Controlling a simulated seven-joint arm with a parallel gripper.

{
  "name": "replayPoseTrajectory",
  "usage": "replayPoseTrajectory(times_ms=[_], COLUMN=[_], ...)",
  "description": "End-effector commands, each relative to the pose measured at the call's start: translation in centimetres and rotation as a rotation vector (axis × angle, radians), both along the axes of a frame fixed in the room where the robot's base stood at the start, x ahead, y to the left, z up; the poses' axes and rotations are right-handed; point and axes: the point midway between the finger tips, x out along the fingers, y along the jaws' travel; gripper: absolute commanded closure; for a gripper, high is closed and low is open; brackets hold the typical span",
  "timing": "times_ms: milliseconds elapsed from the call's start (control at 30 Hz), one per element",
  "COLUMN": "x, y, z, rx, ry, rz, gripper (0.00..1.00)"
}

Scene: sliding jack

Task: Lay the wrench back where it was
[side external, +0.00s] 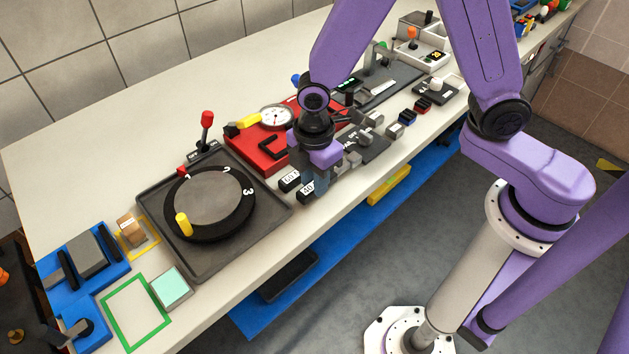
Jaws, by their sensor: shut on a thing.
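My gripper (317,194) points down over the bench's front part, just right of two dark pieces with white number labels (298,185). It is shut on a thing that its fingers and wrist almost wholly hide. I take this to be the wrench, but I cannot make out its shape or whether it touches the bench. A yellow-and-black handled piece (243,124) lies by the left end of the red unit (268,150) with the round gauge (277,117); I cannot tell what it is.
A dark tray with a numbered turntable (213,205) is left of my gripper. Grey fittings on a dark plate (365,138) stand close on its right. Blue fixtures (85,262) and a green frame (136,313) are at the near left. The bench's back left is clear.

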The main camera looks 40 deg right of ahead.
Motion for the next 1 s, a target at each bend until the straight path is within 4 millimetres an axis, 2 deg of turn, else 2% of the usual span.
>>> replayPoseTrajectory(times_ms=[133, 567, 600, 667, 1000], x=[-0.1, 0.0, 0.0, 0.0, 0.0], y=[0.0, 0.0, 0.0, 0.0, 0.0], z=[-1.2, -1.7, -1.7, -1.7, -1.5], rx=[-0.001, 0.001, 0.001, 0.001, 0.001], ry=[0.001, -0.001, -0.001, -0.001, -0.001], rz=[0.000, 0.000, 0.000, 0.000, 0.000], gripper=[1.00, 1.00, 0.66, 0.47, 0.47])
